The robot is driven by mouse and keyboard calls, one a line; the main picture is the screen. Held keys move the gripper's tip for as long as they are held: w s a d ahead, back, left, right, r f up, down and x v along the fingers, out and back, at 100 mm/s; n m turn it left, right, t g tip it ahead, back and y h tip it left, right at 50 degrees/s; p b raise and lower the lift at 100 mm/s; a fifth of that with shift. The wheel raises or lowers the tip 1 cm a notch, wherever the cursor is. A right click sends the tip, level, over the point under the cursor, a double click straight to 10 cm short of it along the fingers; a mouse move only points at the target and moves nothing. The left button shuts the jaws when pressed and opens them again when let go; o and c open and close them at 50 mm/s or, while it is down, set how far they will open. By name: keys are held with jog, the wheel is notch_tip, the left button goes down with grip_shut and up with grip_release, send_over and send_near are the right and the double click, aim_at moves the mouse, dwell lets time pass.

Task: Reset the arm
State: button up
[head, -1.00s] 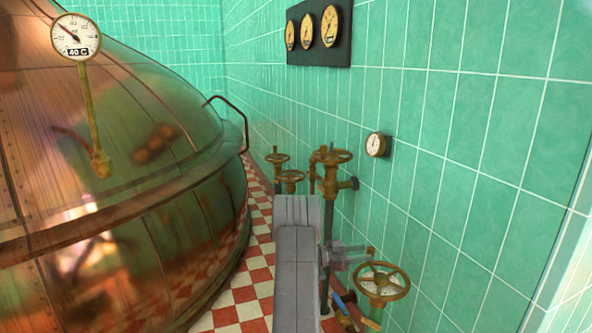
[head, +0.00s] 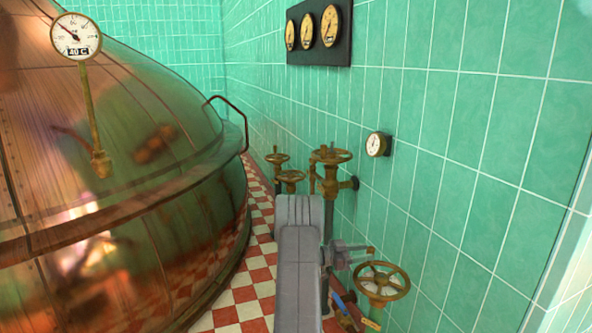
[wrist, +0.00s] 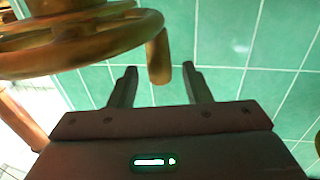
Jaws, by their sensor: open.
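My gripper (head: 348,254) is at the end of my grey arm, beside a brass handwheel (head: 382,281) near the green tiled wall. In the wrist view my gripper (wrist: 160,74) has its two dark fingers spread apart. The handwheel (wrist: 75,42) fills the upper left there. A rounded brass handle (wrist: 159,58) hangs from the wheel's rim and shows between the fingertips. The fingers do not look closed on it. I cannot tell its exact depth between them.
A large copper kettle (head: 130,170) with a thermometer (head: 76,36) fills the left. More brass valves (head: 330,158) and a small gauge (head: 378,144) are by the wall. A gauge panel (head: 319,34) hangs above. Checkered floor (head: 240,296) lies between kettle and arm.

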aim_at(373, 252)
jog(key=d, duration=0.3)
jog(key=shift+w+d, duration=0.2)
jog(key=shift+d, duration=0.2)
jog(key=a, duration=0.1)
jog(key=s+a+t+b, duration=0.1)
jog(key=a, duration=0.1)
jog(key=shift+n, duration=0.4)
jog(key=n+t+y+b, duration=0.1)
jog(key=t, duration=0.1)
jog(key=s+a+n+t+y+b, duration=0.1)
jog(key=n+t, duration=0.1)
jog(key=s+a+n+t+y+b, duration=0.1)
jog(key=t, duration=0.2)
jog(key=shift+s+a+f+n+b, duration=0.2)
jog(key=shift+n+b, duration=0.1)
jog(key=shift+n, duration=0.1)
jog(key=s+n+t+y+b, duration=0.1)
jog(key=t+y, duration=0.1)
jog(key=s+a+n+t+y+b, duration=0.1)
jog(key=n+t+b, duration=0.1)
jog(key=shift+s+y, duration=0.15)
jog(key=shift+y, duration=0.25)
jog(key=p+v, duration=0.1)
jog(key=v, duration=0.8)
jog(key=shift+a+r, duration=0.2)
jog(key=shift+a, duration=0.15)
jog(key=shift+s, duration=0.1)
jog(key=shift+r, duration=0.1)
